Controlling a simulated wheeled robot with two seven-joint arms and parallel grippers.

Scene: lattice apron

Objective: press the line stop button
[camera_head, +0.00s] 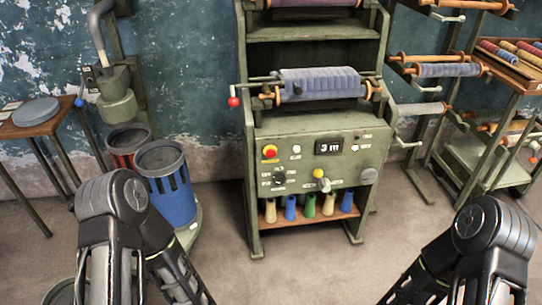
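A green machine stands upright in the middle of the view, with a sloped control panel (345,151) facing me. A red round button on a yellow plate (269,152) sits at the panel's upper left. No label naming the line stop button is readable. A small white button (297,149) is beside it, then a display (329,147) reading "3 m". Below are a black rotary knob (279,179), a yellow-topped lever (319,174) and a grey round part (369,176). Both my arms show at the bottom, apart from the machine. Both grippers are outside the picture.
A red-knobbed crank (233,102) sticks out left of the roll of blue cloth (322,83). A blue bin (168,187) stands at left, near my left arm. Spool racks stand at right. The floor (325,264) before the machine is clear.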

